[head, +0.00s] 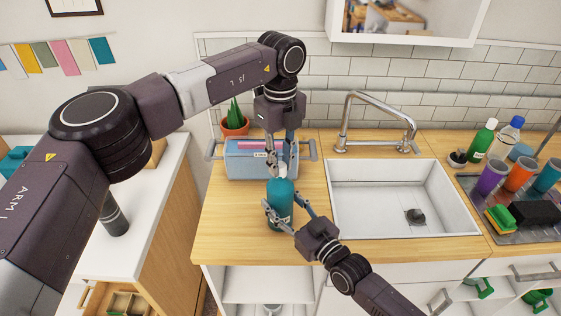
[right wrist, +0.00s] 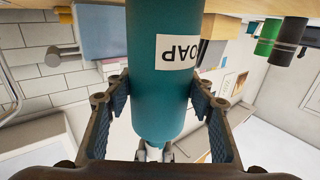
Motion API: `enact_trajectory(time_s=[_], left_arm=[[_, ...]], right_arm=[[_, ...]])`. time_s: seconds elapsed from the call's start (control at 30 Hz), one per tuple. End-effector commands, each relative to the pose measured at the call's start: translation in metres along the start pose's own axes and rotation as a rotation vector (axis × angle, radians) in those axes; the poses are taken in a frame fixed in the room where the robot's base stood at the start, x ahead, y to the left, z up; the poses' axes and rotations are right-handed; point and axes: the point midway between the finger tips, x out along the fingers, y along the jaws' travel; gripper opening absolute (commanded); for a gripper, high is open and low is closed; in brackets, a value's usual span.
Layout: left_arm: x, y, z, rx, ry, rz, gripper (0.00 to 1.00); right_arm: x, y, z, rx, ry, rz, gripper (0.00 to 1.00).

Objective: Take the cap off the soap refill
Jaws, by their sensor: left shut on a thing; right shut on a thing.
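The soap refill is a teal bottle (head: 280,202) standing upright near the front left of the wooden counter. In the right wrist view the bottle (right wrist: 160,85) appears upside down, with a white label reading SOAP. My right gripper (head: 285,212) is shut around the bottle's body from the front right, one finger on each side. My left gripper (head: 281,170) points straight down from above and is shut on the cap at the bottle's top. The cap is mostly hidden between its fingers, so I cannot tell whether it is loose.
A blue box (head: 245,162) with handles stands just behind the bottle, near a potted plant (head: 234,122). To the right is a white sink (head: 400,200) with a metal faucet (head: 375,120). A tray (head: 475,188) with cups and sponges lies far right.

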Motion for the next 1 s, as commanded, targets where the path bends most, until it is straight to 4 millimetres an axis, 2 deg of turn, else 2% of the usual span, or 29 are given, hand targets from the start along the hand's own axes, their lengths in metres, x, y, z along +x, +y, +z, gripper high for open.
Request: enact_trajectory(time_s=[0.4, 1.0], left_arm=[[-0.001, 0.000, 0.000, 0.003, 0.001, 0.001, 0.00], [-0.021, 0.000, -0.001, 0.003, 0.001, 0.002, 0.00]], right_arm=[[0.000, 0.001, -0.001, 0.000, 0.002, 0.001, 0.00], [0.000, 0.001, -0.001, 0.000, 0.002, 0.001, 0.00]])
